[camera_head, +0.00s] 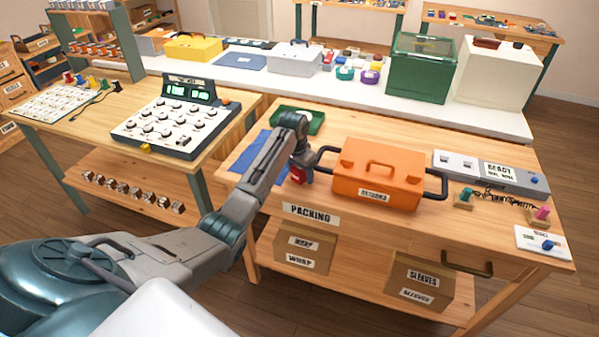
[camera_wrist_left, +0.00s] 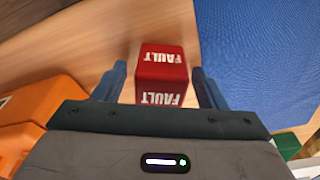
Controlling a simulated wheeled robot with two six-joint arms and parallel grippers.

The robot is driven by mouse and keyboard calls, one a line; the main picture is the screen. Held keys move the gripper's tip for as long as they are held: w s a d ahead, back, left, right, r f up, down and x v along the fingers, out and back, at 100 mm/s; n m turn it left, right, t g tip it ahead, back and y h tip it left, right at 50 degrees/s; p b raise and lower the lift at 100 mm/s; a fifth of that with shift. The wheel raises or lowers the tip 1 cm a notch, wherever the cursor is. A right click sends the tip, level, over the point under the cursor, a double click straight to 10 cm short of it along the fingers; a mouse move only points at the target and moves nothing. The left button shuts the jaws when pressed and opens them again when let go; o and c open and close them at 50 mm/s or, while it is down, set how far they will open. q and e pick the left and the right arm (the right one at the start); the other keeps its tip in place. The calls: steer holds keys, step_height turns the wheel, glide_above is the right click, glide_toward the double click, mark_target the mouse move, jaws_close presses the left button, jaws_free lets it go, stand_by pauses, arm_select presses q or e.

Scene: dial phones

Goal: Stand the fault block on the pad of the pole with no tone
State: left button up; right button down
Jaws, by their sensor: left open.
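The red fault block (camera_wrist_left: 161,72), with white FAULT lettering, stands on the wooden packing bench between the fingers of my left gripper (camera_wrist_left: 158,82) in the left wrist view. The fingers are open, one on each side of it, and gaps show between them and the block. In the head view the block (camera_head: 296,175) is partly hidden by my left gripper (camera_head: 303,168). My right gripper is not in view. I cannot pick out a pole with a pad, or tell which one has no tone.
The orange toolbox (camera_head: 378,180) stands close right of my left gripper. A blue mat (camera_head: 247,158) and green tray (camera_head: 312,122) lie beside it. A READY device (camera_head: 470,168), a teal post (camera_head: 465,196) and a pink post (camera_head: 541,214) are at the right. A button console (camera_head: 165,130) stands left.

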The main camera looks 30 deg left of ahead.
arm_select(q)
steer(key=shift+c, duration=0.4)
steer(key=c, duration=1.1)
